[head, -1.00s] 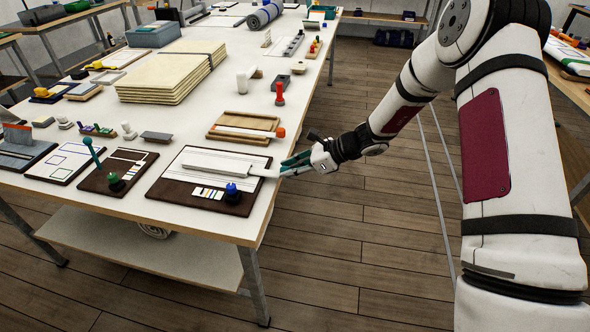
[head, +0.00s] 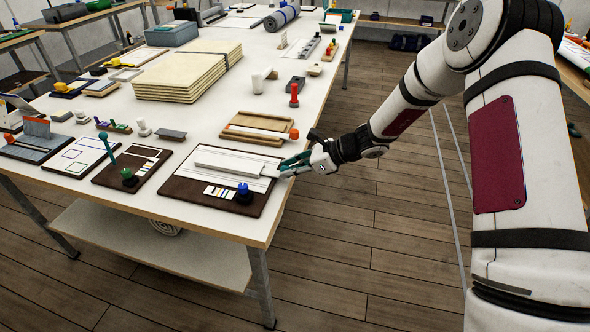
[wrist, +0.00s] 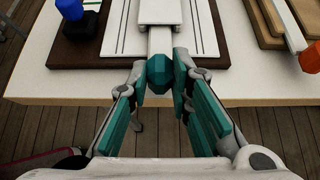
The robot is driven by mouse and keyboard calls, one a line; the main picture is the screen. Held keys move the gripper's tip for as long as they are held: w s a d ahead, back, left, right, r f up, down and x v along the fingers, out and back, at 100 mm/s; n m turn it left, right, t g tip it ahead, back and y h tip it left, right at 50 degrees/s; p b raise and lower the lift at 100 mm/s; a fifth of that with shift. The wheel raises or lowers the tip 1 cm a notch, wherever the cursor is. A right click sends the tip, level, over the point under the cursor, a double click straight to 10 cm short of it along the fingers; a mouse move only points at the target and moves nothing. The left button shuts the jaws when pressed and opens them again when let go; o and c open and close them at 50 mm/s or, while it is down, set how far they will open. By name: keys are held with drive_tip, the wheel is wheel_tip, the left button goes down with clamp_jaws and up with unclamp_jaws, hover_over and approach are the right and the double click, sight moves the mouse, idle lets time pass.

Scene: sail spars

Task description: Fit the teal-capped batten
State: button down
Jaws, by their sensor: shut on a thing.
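The teal-capped batten shows in the wrist view as a narrow white strip (wrist: 160,40) with a faceted teal cap (wrist: 159,73). My gripper (wrist: 160,83) is shut on the cap, its teal finger pads on either side. The batten's far part runs into or under a wider pale sleeve (wrist: 160,11); I cannot tell which. In the head view the sleeve (head: 228,160) lies on a white panel on a dark board (head: 180,190). My gripper (head: 284,170) is at that board's right edge, holding the batten about level.
A blue knob (head: 243,193) stands at the board's front. A tray (head: 238,139) with an orange-ended strip lies behind. Floor right of the table is clear.

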drive_tip(key=shift+w+a+b, duration=0.15)
drive_tip(key=shift+w+a, duration=0.05)
drive_tip(key=shift+a, duration=0.4)
drive_tip(key=shift+w+a+b, duration=0.15)
drive_tip(key=shift+w+a, duration=0.05)
drive_tip(key=shift+a, duration=0.35)
drive_tip(key=c, duration=1.4)
unclamp_jaws()
drive_tip(key=shift+o, duration=0.2)
drive_tip(key=v, duration=1.2)
